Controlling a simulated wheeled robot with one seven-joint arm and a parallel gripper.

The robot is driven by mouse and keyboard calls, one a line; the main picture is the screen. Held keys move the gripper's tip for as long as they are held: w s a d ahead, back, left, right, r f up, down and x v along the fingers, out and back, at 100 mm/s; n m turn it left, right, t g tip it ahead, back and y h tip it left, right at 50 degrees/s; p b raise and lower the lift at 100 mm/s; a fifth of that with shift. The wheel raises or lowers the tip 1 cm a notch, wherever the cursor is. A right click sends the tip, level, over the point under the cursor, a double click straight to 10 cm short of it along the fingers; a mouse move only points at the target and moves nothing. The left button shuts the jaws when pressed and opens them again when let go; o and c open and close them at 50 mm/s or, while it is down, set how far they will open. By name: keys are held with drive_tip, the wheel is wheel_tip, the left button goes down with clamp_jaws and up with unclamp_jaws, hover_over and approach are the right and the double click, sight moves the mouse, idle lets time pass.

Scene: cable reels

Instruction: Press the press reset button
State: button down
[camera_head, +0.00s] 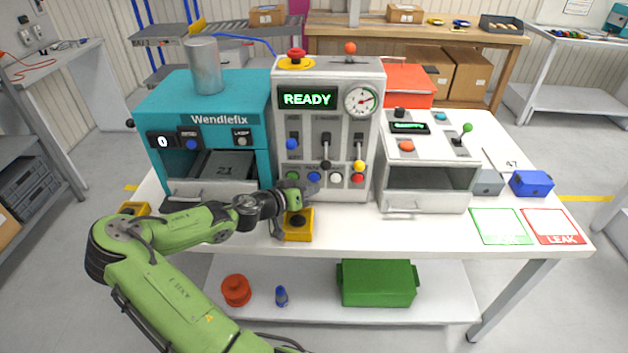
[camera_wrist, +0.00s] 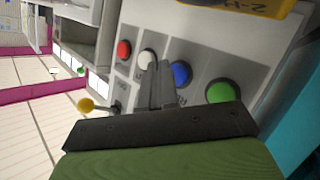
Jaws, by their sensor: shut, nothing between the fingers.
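The grey control cabinet (camera_head: 325,120) shows "READY" and has a low row of buttons: green (camera_head: 291,177), blue (camera_head: 314,177), white (camera_head: 336,178) and red (camera_head: 358,179). The teal Wendlefix press (camera_head: 205,119) to its left also has a blue button (camera_head: 191,144). Labels are too small to tell which is the press reset. My gripper (camera_head: 311,190) is shut and empty, low in front of the cabinet. In the wrist view, its fingertips (camera_wrist: 161,72) appear between the white button (camera_wrist: 147,60) and the blue button (camera_wrist: 180,73); contact cannot be told.
A yellow box (camera_head: 298,226) stands below my gripper near the table's front edge. Levers with blue, black and yellow knobs sit above the button row. A white drawer unit (camera_head: 428,160) stands to the right. The table front between the yellow box and the green mat is clear.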

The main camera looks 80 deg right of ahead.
drive_tip(key=shift+a, duration=0.1)
drive_tip(key=shift+s+a+b, duration=0.25)
drive_tip(key=shift+a+b, duration=0.1)
drive_tip(key=shift+a, duration=0.85)
drive_tip(key=shift+s+a+b, duration=0.25)
drive_tip(key=shift+a+b, duration=0.05)
drive_tip(key=shift+a, duration=0.85)
